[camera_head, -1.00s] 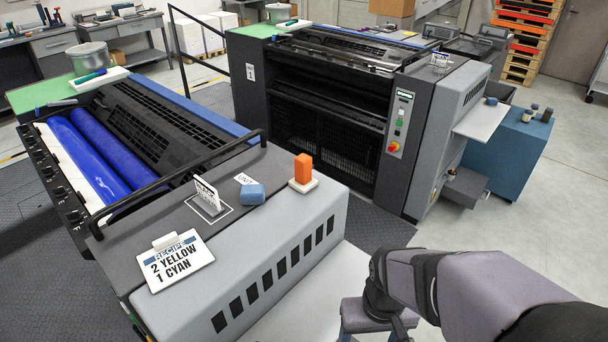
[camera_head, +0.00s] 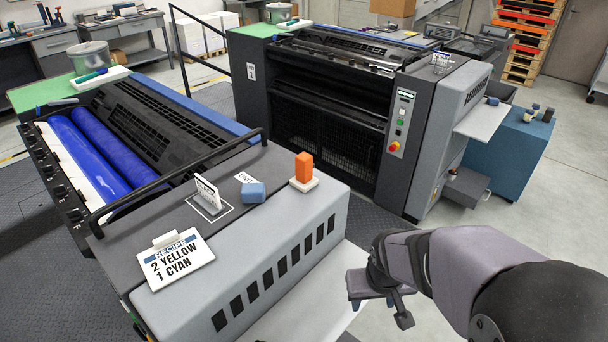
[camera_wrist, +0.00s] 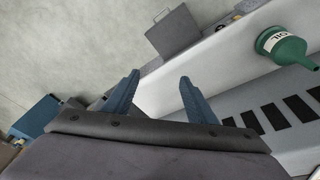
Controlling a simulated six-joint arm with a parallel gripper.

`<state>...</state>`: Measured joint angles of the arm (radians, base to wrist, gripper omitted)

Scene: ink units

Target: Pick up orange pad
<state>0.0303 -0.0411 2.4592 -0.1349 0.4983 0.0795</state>
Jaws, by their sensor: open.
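The orange pad (camera_head: 304,167) is a small upright orange block on a white base, on top of the near grey press unit at its right end. It is not visible in the wrist view. My gripper (camera_head: 370,285) is low at the right of that unit, apart from the pad and well below it. In the wrist view my gripper (camera_wrist: 159,78) shows two blue fingers spread apart with nothing between them.
A recipe sign (camera_head: 175,262) reads 2 yellow, 1 cyan. A second press (camera_head: 330,110) stands behind.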

